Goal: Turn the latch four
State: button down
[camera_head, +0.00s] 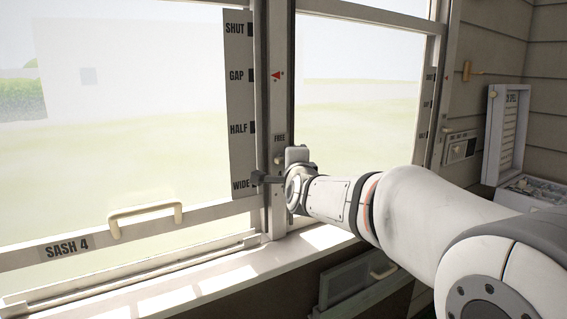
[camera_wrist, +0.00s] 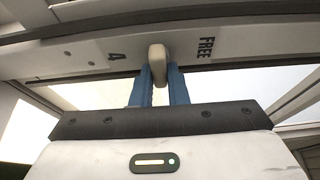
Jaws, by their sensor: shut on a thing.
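Latch four is a cream lever (camera_wrist: 157,57) on the pale window post, between a "4" mark (camera_wrist: 113,56) and the word FREE (camera_wrist: 206,47) in the wrist view. My gripper (camera_wrist: 158,76) has its two blue fingers shut on the latch, one on each side of its lower end. In the head view my arm reaches the post just below the FREE label (camera_head: 279,138), and my wrist hides most of the latch there. I cannot tell exactly which way the lever is turned.
The window sash labelled SASH 4 (camera_head: 67,247) has a cream pull handle (camera_head: 145,217). A grey scale plate (camera_head: 239,100) reads SHUT, GAP, HALF and WIDE. A sunlit sill (camera_head: 190,285) runs below. An open box (camera_head: 532,192) stands at the right.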

jog(key=shift+f, duration=0.25)
jog(key=c, duration=1.4)
grip_release()
jog(key=shift+r, duration=0.1)
jog(key=shift+c, duration=0.2)
jog(key=shift+r, duration=0.1)
jog(key=v, duration=0.8)
